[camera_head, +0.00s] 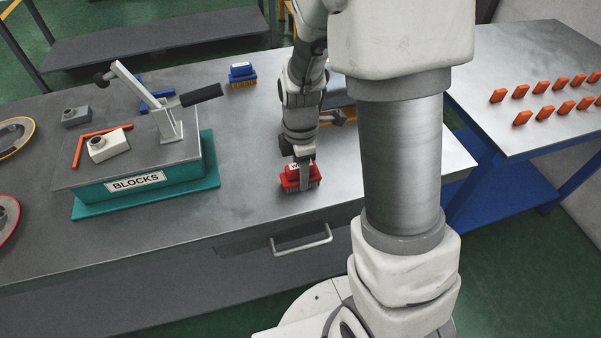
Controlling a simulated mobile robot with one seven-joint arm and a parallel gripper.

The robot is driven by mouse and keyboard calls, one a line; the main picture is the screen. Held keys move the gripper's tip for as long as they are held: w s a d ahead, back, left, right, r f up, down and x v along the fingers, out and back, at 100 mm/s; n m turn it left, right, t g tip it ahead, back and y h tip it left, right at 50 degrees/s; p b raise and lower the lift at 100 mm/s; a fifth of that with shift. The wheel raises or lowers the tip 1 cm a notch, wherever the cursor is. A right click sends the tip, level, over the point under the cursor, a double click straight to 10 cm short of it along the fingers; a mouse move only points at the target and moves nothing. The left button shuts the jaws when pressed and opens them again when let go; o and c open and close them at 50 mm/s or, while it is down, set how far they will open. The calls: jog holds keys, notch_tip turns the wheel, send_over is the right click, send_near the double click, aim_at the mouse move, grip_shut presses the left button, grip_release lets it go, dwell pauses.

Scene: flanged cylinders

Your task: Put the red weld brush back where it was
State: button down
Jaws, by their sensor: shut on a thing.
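The red weld brush (291,182) is near the front edge of the grey workbench (240,200), above the drawer handle. It has a red body with a white label, and bristles pointing down. My gripper (303,172) comes down from above and is shut on the brush. The fingers hide part of its top and label. The bristles are at or just above the bench top; I cannot tell whether they touch.
A blue brush (242,77) stands at the back of the bench. A teal fixture labelled BLOCKS (150,190) with a lever clamp (165,115) stands left. A yellow item (348,112) is partly hidden behind my arm. Orange pieces (522,118) lie on the right table.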

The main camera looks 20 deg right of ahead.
jog(key=shift+f, duration=0.15)
jog(key=shift+f, duration=0.15)
jog(key=shift+c, duration=1.7)
grip_release()
notch_tip(320, 180, up, 12)
jog(key=shift+r+p, duration=0.2)
jog(key=shift+p, duration=0.8)
jog(key=s+r+m+t, duration=0.5)
jog(key=s+r+m, duration=0.7)
jog(key=m, duration=0.6)
jog(key=shift+s+r+t, duration=0.3)
jog(key=shift+s, duration=0.65)
